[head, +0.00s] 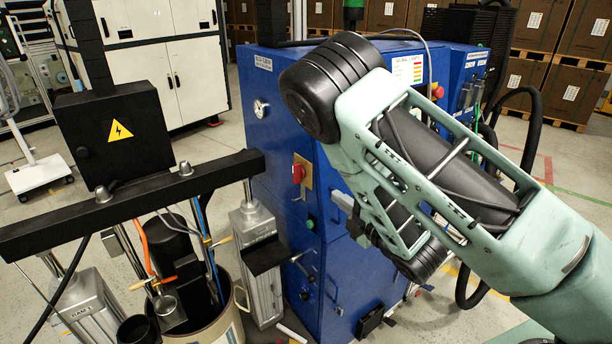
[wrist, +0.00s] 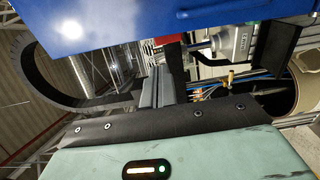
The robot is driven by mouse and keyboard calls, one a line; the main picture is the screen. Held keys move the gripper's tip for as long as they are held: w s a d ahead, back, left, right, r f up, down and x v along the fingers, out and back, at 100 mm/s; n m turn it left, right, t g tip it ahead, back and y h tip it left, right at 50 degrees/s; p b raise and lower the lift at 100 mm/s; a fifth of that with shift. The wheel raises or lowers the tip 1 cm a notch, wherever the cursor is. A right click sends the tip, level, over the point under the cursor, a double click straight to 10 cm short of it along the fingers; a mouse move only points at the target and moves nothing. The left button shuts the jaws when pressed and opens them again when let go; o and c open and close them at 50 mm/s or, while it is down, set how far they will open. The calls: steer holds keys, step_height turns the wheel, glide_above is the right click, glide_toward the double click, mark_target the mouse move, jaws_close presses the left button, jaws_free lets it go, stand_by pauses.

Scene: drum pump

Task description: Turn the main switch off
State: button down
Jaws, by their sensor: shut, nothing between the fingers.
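The main switch (head: 298,172) is a red knob on a yellow plate on the left face of the blue cabinet (head: 275,115). Its labels are too small to read, so I cannot tell its setting. My gripper (head: 342,200) is partly hidden by my arm in the head view. Its grey fingers show to the right of the switch and slightly lower, apart from it. In the wrist view my gripper (wrist: 160,85) is shut and empty, beside the blue cabinet surface (wrist: 100,12). I cannot make out the switch in the wrist view.
A green button (head: 310,222) sits below the switch. A black crossbar (head: 140,200) with a black electrical box (head: 117,130) stands to the left, above an open drum (head: 228,318). A grey ram column (head: 258,270) stands close to the cabinet. Hoses hang at the cabinet's right.

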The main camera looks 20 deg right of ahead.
mark_target(299, 168)
steer(key=w+b, duration=0.1)
steer(key=b, duration=0.3)
steer(key=w+b, duration=0.1)
steer(key=b, duration=0.2)
steer(key=shift+a+f+b, duration=0.3)
steer(key=shift+a+b, duration=0.1)
steer(key=b, duration=0.3)
steer(key=shift+w, duration=0.1)
steer(key=p+x, duration=0.1)
steer(key=x, duration=0.2)
steer(key=p+x, duration=0.1)
steer(key=x, duration=0.6)
steer(key=shift+w+r+p, duration=0.15)
steer(key=shift+r+p, duration=0.15)
steer(key=shift+p, duration=0.1)
steer(key=shift+w+a+f, duration=0.1)
steer(key=shift+w+a, duration=0.1)
steer(key=shift+w, duration=0.35)
steer(key=shift+r+p, duration=0.25)
steer(key=shift+p, duration=0.25)
steer(key=shift+g, duration=0.3)
